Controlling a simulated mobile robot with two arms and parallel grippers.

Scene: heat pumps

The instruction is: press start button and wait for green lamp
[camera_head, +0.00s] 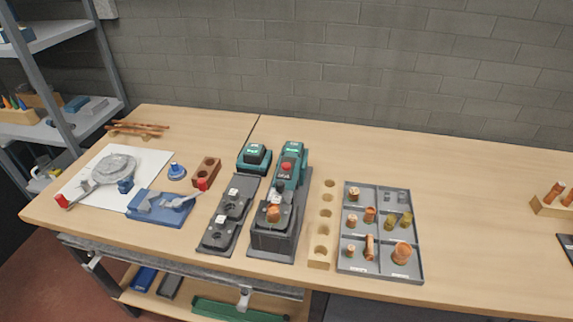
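A teal and dark grey machine (289,177) stands on the middle of the workbench. It has a red round knob or lamp (287,166) and a green patch (293,149) on its top. A dark grey block with a copper-coloured piece (273,213) stands at its front end. A smaller teal unit (254,158) with a green patch on top stands to its left. I cannot tell which part is the start button, or whether a green patch is a lit lamp. Neither of my grippers is in view.
A grey compartment tray (345,262) holds copper and brass fittings. A wooden strip with holes (323,239) lies beside it. A grey plate (246,184), blue fixture (158,218) and brown block (206,171) stand left. The bench (470,220) is mostly clear right of the tray.

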